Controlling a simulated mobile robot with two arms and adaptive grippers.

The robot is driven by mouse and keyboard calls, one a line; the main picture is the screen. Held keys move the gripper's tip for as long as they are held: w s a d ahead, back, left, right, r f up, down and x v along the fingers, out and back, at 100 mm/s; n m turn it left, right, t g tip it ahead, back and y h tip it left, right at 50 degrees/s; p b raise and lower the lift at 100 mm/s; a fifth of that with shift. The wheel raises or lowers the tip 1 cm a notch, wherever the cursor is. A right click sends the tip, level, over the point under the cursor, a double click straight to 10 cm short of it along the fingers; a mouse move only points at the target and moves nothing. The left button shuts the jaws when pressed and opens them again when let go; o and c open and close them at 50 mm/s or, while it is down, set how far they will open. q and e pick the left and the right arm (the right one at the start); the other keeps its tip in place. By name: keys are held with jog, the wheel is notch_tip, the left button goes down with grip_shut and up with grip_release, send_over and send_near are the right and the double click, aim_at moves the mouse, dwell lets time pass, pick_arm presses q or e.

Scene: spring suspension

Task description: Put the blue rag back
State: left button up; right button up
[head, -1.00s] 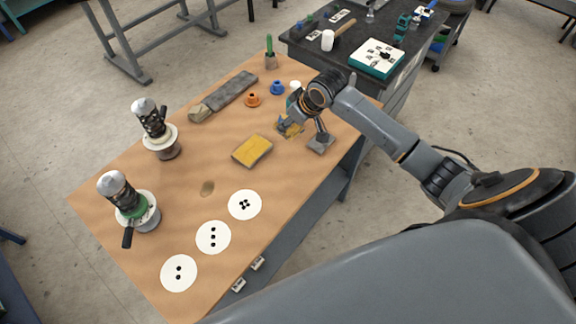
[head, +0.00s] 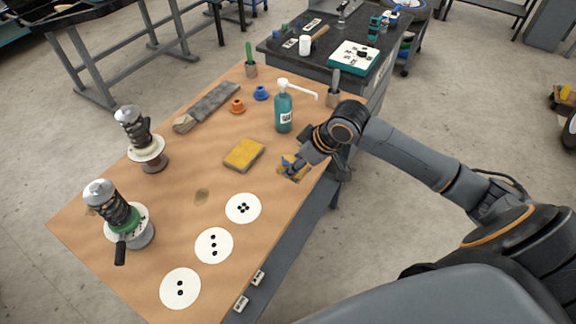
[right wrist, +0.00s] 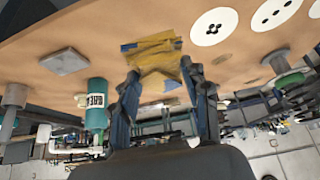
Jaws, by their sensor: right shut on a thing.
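My right gripper (head: 290,165) is near the table's right edge, to the right of a flat yellow pad (head: 244,154). It is shut on a creased yellow cloth with blue patches (head: 297,174). In the right wrist view the cloth (right wrist: 155,58) shows between and beyond the fingertips (right wrist: 163,75), with blue at its edges. I see no wholly blue rag; I cannot tell whether this cloth is the one named. Whether it touches the table is unclear. My left gripper is not in view.
A teal pump bottle (head: 283,112) stands behind the gripper. Two spring assemblies (head: 146,145) (head: 118,215) stand at left. White discs (head: 214,245) lie in front. The wooden table's (head: 190,165) middle is largely clear.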

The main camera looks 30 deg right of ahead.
aim_at(288, 159)
jog(key=w+f, duration=0.2)
jog(key=w+d+f, duration=0.1)
jog(key=w+f, duration=0.3)
jog(key=shift+w+d+f+p, duration=0.15)
jog(key=shift+w+f+p, duration=0.2)
jog(key=shift+w+p, duration=0.05)
jog(key=shift+d+f, duration=0.1)
jog(key=shift+f, duration=1.55)
jog(key=shift+f, duration=0.2)
jog(key=o, duration=1)
jog(key=shift+r, duration=0.1)
jog(key=shift+r, duration=0.25)
jog(key=v, duration=1.1)
jog(key=shift+s+d+r+b, duration=0.1)
jog(key=shift+s+r+b, duration=0.05)
jog(key=shift+r+b, duration=0.2)
